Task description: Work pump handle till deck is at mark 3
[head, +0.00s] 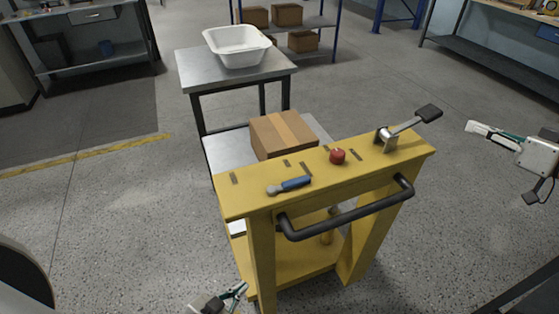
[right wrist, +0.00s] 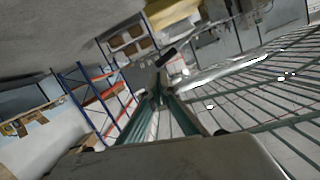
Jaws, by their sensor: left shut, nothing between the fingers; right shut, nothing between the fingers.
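A yellow lift cart (head: 262,196) stands in the middle of the head view. Its pump handle, a metal lever with a black pad (head: 428,112), sticks up and right from the right end of the top beam. The grey deck (head: 226,150) carries a cardboard box (head: 268,136). Several small dark marks (head: 286,164) lie on the beam; their numbers are too small to read. My right gripper (head: 470,127) is shut and empty, right of the pad and apart from it; its fingers also show in the right wrist view (right wrist: 160,95). My left gripper (head: 242,288) is shut and empty, low beside the cart's near-left leg.
A red knob (head: 337,156) and a blue-handled lever (head: 296,183) sit on the beam. A black push bar (head: 345,220) crosses the cart's near side. Behind stands a table (head: 190,72) with a white tub (head: 238,58). The floor right of the cart is clear.

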